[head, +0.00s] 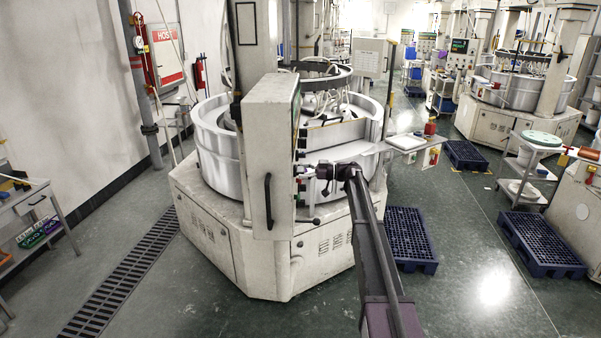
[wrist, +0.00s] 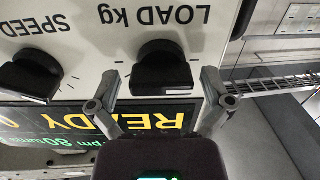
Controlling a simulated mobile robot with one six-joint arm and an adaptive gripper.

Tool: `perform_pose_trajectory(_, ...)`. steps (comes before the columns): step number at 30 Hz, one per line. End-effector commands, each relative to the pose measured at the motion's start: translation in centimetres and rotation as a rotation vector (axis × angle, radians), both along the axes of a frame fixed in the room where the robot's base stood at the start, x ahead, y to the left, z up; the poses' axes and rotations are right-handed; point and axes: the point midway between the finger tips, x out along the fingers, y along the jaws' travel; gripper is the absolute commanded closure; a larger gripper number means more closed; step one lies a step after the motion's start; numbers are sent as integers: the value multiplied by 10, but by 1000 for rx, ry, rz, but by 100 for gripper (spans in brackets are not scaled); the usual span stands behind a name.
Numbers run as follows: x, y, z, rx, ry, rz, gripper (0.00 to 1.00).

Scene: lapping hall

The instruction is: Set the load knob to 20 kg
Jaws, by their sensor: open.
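The black load knob (wrist: 160,68) sits on a white panel under the printed words "LOAD kg", which appear upside down in the wrist view. A small pale mark shows on the knob's lower edge; no scale numbers are readable around it. My gripper (wrist: 161,86) is open, with one finger on each side of the knob. I see gaps between the fingers and the knob, and no clear contact. In the head view my gripper (head: 309,171) is at the control box (head: 270,155), whose panel face is seen almost edge-on.
The black speed knob (wrist: 30,76) is left of the load knob in the wrist view. A display (wrist: 110,121) reading "READY" is below them, partly hidden by my gripper. The large round lapping machine (head: 215,135) stands behind the box. A blue pallet (head: 410,239) lies to the right.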

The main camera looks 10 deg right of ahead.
Motion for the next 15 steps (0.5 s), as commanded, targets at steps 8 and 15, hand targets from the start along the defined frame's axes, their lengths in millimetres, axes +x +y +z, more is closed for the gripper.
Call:
perform_pose_trajectory(8, -1, -4, 0, 0, 1, 0, 0)
perform_pose_trajectory(15, -5, -26, 0, 0, 1, -1, 0)
